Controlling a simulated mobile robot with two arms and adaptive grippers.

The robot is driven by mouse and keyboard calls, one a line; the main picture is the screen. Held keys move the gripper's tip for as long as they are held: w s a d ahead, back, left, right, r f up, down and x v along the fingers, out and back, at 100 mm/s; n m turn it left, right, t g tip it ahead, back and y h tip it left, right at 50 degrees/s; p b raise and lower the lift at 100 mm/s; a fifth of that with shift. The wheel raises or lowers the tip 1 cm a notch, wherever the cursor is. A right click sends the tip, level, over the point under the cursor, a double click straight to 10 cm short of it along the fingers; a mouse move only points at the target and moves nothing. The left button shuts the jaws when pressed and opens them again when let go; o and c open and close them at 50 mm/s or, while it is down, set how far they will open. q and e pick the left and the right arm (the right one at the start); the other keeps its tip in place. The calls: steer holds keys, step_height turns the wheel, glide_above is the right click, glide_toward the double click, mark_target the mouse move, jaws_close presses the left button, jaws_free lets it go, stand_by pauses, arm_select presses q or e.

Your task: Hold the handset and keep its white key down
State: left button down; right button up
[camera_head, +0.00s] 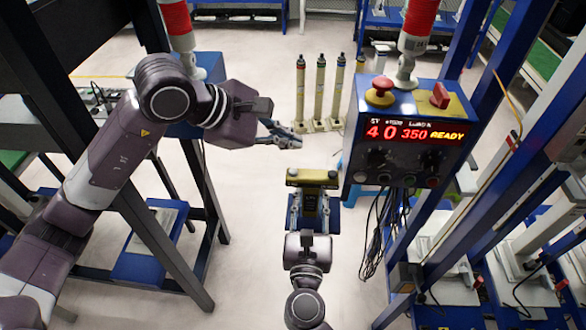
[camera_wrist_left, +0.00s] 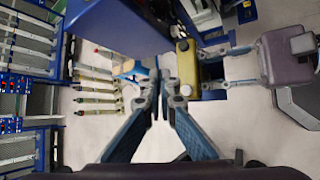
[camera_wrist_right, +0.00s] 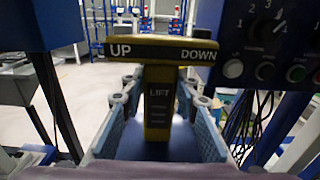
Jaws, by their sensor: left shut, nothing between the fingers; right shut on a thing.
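The handset (camera_head: 312,176) is a yellow T-shaped block with a dark front panel. In the right wrist view its crossbar (camera_wrist_right: 165,49) reads UP and DOWN and its stem reads LIFT. My right gripper (camera_head: 309,201) is shut on the stem and holds the handset upright. My left gripper (camera_head: 291,138) is shut and empty, above and slightly left of the handset in the head view, apart from it. In the left wrist view its fingertips (camera_wrist_left: 161,82) are left of the yellow handset (camera_wrist_left: 187,68), which has a small round key at each end.
A blue control box (camera_head: 408,130) with a red display reading 40 350 READY stands right of the handset. Cables (camera_head: 378,235) hang below it. Several yellow posts (camera_head: 320,90) stand on the floor behind. Dark and blue frame beams flank both sides.

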mark_target(290, 172)
arm_select(q)
steer(key=shift+f, duration=2.7)
steer(key=shift+f, duration=0.1)
steer(key=shift+f, duration=0.3)
steer(key=shift+f, duration=0.6)
stand_by(1.1)
stand_by(0.4)
steer(key=shift+r, duration=1)
steer(key=shift+r, duration=0.15)
steer(key=shift+r, duration=2.4)
